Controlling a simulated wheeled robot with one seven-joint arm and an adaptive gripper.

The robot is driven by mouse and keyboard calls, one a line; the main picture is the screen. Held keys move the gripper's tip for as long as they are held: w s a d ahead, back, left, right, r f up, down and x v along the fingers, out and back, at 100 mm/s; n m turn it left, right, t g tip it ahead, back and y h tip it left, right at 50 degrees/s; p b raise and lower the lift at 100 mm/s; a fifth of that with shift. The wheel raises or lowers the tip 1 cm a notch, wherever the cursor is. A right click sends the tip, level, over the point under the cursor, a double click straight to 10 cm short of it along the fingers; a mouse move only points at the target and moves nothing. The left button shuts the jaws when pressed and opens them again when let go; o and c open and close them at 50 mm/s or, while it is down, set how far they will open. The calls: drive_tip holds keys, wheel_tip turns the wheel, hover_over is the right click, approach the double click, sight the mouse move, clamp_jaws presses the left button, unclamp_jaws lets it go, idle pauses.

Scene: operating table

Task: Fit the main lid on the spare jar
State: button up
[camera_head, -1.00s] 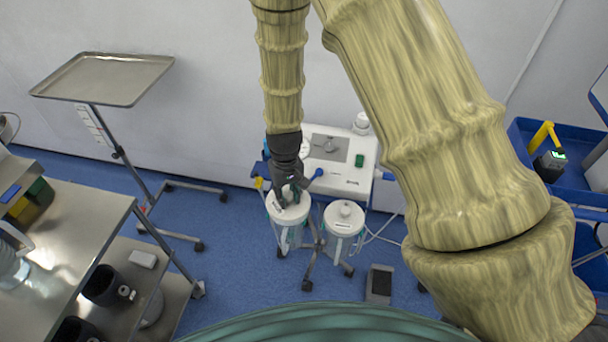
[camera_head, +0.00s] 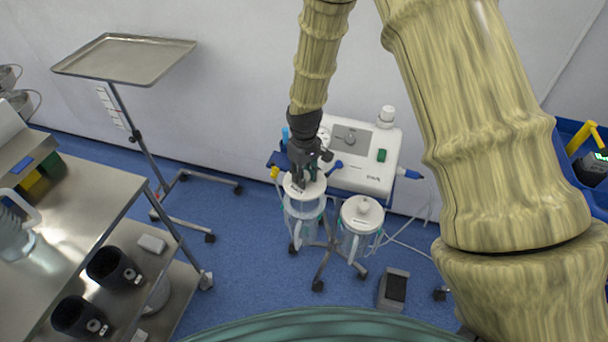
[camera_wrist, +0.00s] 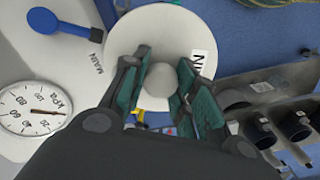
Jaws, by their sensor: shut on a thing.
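My gripper (camera_head: 304,184) is shut on the knob of a white round lid (camera_head: 291,188). In the wrist view my gripper (camera_wrist: 162,88) has its green-padded fingers on either side of the knob, and the lid (camera_wrist: 190,35) carries a partly hidden label ending in "IN". The lid is level, a little above the left clear jar (camera_head: 303,226), whose opening is mostly hidden beneath it. The right jar (camera_head: 352,240) stands beside it with its own white knobbed lid (camera_head: 362,212) on. I cannot read a label on either jar here.
A white suction unit (camera_head: 362,165) stands behind the jars; its gauge (camera_wrist: 32,108) shows in the wrist view. A foot pedal (camera_head: 394,289) lies on the floor at right. A steel tray stand (camera_head: 125,60) and steel trolley (camera_head: 75,215) are at left.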

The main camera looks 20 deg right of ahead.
sight(304, 191)
drive_tip(key=shift+r, duration=0.1)
drive_tip(key=shift+f+b, duration=1.1)
drive_tip(key=shift+f, duration=1.85)
drive_tip(key=shift+p, duration=0.65)
drive_tip(key=shift+f+b, duration=0.5)
drive_tip(key=shift+f, duration=0.65)
drive_tip(key=o, duration=1.1)
drive_tip(key=shift+o, duration=0.2)
drive_tip(key=shift+r, duration=0.1)
wheel_tip(304, 191, up, 12)
drive_tip(key=shift+f, duration=0.1)
